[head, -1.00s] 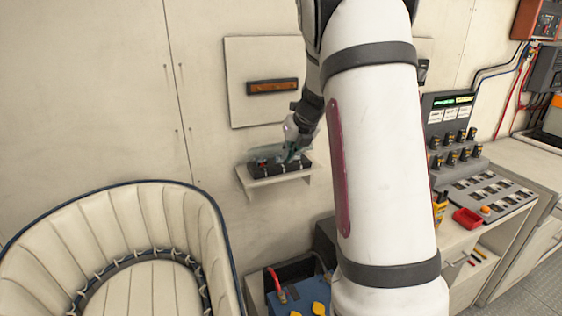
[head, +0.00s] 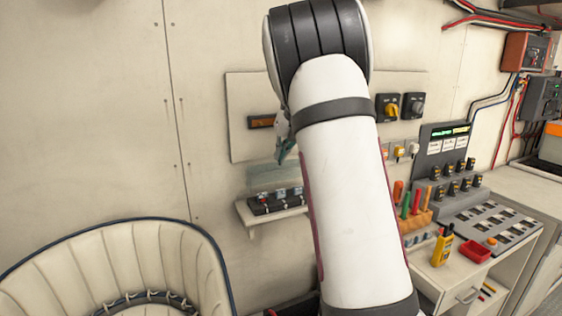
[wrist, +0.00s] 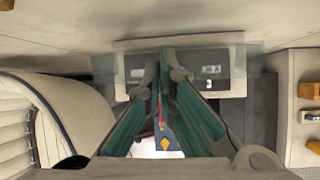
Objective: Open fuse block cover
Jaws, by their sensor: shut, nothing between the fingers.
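The black fuse block (head: 277,201) sits on a small white wall shelf (head: 245,213), left of my arm in the head view. Its clear cover (head: 264,176) stands raised at the back of the block, against the wall, and the fuses below are exposed. My gripper (head: 285,157) is shut and empty, above the block near the cover's upper right; whether it touches the cover is unclear. In the wrist view my gripper's teal fingers (wrist: 165,62) come together in front of the fuse block (wrist: 211,71) and hide its middle.
A cream padded seat (head: 110,260) fills the lower left. A wall panel with an amber strip (head: 261,122) is above the shelf. On the right, a workbench holds screwdrivers, a yellow meter (head: 442,249) and a red tray (head: 474,251). A blue battery (wrist: 166,142) shows low in the wrist view.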

